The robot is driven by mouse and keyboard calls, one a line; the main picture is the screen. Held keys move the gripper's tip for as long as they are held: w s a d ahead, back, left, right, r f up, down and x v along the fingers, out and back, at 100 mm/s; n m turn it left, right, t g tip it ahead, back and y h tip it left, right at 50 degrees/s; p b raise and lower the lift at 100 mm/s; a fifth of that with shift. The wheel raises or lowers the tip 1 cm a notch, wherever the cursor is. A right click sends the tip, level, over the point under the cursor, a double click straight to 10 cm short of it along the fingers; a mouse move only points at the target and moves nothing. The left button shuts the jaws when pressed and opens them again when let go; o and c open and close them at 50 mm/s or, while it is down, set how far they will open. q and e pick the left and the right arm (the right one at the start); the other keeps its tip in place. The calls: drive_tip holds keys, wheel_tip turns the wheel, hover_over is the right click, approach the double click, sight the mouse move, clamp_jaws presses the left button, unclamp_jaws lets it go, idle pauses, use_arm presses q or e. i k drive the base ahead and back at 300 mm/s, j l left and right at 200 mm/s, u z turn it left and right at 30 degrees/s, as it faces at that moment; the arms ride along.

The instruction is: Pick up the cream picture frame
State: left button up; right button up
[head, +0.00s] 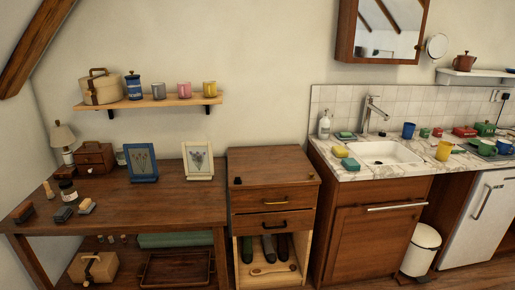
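The cream picture frame (198,161) stands upright, leaning slightly back, near the right end of the wooden table (150,204). It holds a picture of a plant on a pale ground. A blue picture frame (141,162) stands to its left, a short gap apart. The cream frame is fully visible and nothing touches it. Neither of my grippers shows in the head view.
A drawer cabinet (272,200) stands right of the table, then a sink counter (378,178).

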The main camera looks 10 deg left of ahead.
sight(197, 156)
drive_tip(key=i+l+u, duration=0.15)
drive_tip(key=i, duration=0.25)
drive_tip(key=i+l+u, duration=0.15)
drive_tip(key=i, duration=0.25)
drive_tip(key=i+l+u, duration=0.2)
drive_tip(key=i, duration=0.15)
